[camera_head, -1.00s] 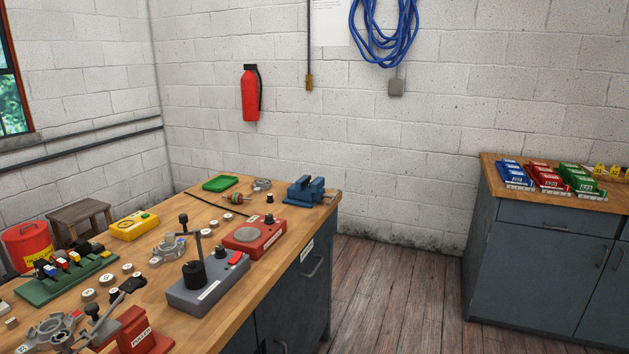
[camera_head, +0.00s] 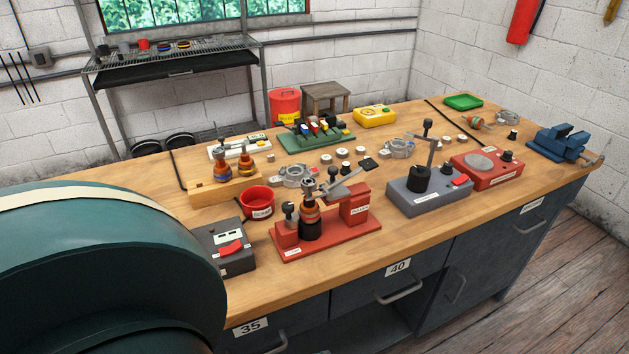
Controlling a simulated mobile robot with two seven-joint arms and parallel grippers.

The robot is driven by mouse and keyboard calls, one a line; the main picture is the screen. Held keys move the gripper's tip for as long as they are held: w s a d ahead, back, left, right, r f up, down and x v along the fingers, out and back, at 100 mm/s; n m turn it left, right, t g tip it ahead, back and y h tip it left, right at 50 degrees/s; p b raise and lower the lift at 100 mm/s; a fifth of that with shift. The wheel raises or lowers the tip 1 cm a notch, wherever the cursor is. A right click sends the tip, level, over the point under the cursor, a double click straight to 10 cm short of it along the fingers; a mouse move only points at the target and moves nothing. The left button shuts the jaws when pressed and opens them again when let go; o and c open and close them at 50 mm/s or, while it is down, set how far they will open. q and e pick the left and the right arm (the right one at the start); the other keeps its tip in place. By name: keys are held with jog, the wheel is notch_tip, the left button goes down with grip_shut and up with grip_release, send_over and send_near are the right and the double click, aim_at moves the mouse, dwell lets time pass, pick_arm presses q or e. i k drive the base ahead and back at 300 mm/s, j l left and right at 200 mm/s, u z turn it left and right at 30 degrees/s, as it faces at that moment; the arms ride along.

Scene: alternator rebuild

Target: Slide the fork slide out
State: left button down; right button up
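The red puller stand (camera_head: 335,238) is on the wooden bench near its front edge. A rotor with copper-coloured rings (camera_head: 310,214) stands upright on it. A grey flat lever-like piece (camera_head: 345,185) with a black end reaches up to the right over the stand. I cannot tell for sure which part is the fork slide. Neither of my grippers is in view.
A large dark teal rounded shape (camera_head: 90,260) blocks the lower left. Left of the puller are a red bowl (camera_head: 258,203) and a grey box with a red switch (camera_head: 224,247). Right of it are a grey press (camera_head: 428,193), a red tester (camera_head: 487,168) and a blue vise (camera_head: 560,143).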

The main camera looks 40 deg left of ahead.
aim_at(341, 191)
jog(key=u, duration=1.25)
jog(key=l, duration=0.2)
